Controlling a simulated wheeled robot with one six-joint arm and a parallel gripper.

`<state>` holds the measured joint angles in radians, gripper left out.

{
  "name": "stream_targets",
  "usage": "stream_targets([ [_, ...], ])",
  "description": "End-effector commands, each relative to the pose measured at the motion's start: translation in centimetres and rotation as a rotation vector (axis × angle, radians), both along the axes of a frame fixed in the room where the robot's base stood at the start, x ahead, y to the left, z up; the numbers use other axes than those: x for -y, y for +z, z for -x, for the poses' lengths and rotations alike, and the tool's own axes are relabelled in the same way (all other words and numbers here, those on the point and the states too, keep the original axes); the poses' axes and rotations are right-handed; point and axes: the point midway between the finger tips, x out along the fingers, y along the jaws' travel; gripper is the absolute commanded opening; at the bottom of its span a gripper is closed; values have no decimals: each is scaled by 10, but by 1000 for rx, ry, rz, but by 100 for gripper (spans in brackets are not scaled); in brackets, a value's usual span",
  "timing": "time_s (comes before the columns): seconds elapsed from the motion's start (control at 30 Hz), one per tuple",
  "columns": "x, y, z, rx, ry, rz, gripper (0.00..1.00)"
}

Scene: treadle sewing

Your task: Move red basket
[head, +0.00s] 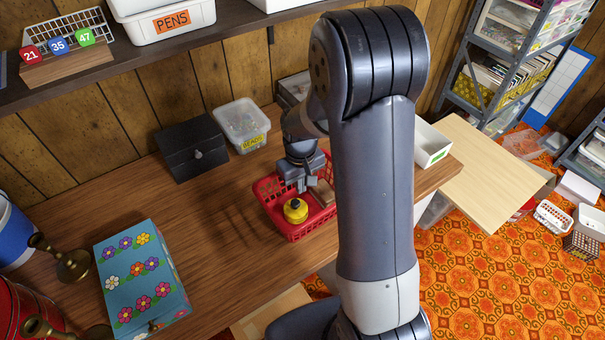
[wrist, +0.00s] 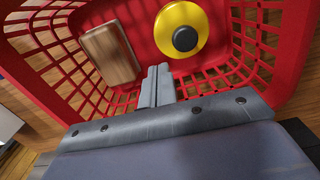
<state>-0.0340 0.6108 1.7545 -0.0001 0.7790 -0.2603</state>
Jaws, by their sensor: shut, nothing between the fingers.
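The red basket (head: 287,231) stands upright on the wooden table near its front edge. In the wrist view its lattice wall and rim (wrist: 281,75) fill most of the picture. A yellow round thing with a dark knob (wrist: 181,28) and a wooden block (wrist: 110,53) lie inside it. My gripper (head: 303,184) is over the basket's far side in the head view. In the wrist view my gripper (wrist: 157,75) has its fingers together, with nothing between them, and they point into the basket. Whether they touch the basket is unclear.
A black box (head: 192,150) and a clear bin labelled BEADS (head: 242,125) stand behind the basket. A flowered blue box (head: 140,278) and brass candlesticks (head: 72,265) are at the left. A white bin (head: 432,143) is at the right. The tabletop left of the basket is clear.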

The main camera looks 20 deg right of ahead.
Motion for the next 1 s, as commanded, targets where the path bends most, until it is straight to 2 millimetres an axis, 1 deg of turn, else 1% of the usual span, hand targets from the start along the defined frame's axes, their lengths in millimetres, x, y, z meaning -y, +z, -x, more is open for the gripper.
stream_targets([
  [0.03, -3, 4, -9, 4, 2, 0, 0],
  [0.1, -5, 4, -17, 3, 1, 0, 0],
  [0.23, -8, 3, -26, 3, 1, 0, 0],
  [0.73, -10, 3, -33, 3, 1, 0, 0],
  [0.87, -15, 2, -49, 4, 2, 0, 0],
  [1.0, -23, 2, -75, 4, 2, 0, 0],
])
